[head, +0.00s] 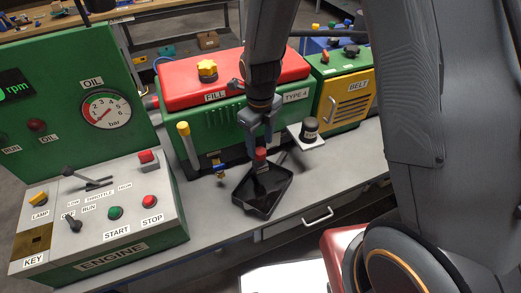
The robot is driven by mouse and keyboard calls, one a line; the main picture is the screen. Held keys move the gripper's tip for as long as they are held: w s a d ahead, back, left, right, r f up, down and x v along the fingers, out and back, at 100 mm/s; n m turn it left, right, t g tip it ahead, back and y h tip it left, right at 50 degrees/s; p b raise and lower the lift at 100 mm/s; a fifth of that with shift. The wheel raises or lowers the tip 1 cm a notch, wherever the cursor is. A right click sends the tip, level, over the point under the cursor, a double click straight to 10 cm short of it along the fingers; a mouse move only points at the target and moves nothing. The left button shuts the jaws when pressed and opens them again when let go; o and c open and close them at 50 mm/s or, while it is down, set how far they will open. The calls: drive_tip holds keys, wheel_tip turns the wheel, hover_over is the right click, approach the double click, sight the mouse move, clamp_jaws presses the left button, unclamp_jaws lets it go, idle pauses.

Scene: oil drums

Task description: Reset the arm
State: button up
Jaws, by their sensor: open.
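My arm reaches down from the top of the head view. My gripper (261,142) points downward, open, above the back part of a black tray (247,207) on the bench. A small red-topped item (260,155) shows at the fingertips; I cannot tell whether the fingers touch it. Behind the gripper stands the green machine (220,127) with a red top marked FILL and a yellow cap (207,69).
The ENGINE control box (110,215) and a gauge panel (60,110) stand at left. Bare grey bench (340,165) lies right of the tray.

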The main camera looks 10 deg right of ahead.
drive_tip(key=shift+r+b, duration=0.4)
drive_tip(key=shift+r, duration=1.25)
drive_tip(key=shift+d+n, duration=0.25)
drive_tip(key=shift+n, duration=0.15)
drive_tip(key=s+d+n+b, duration=0.3)
drive_tip(key=d+n, duration=0.3)
drive_tip(key=n, duration=0.7)
drive_tip(key=s+d+n+t+b, duration=0.1)
drive_tip(key=s+d+n+b, duration=0.3)
drive_tip(key=n, duration=0.9)
drive_tip(key=shift+s+d+r+n+b, duration=0.25)
drive_tip(key=shift+d+n+b, duration=0.15)
drive_tip(key=shift+d+b, duration=0.6)
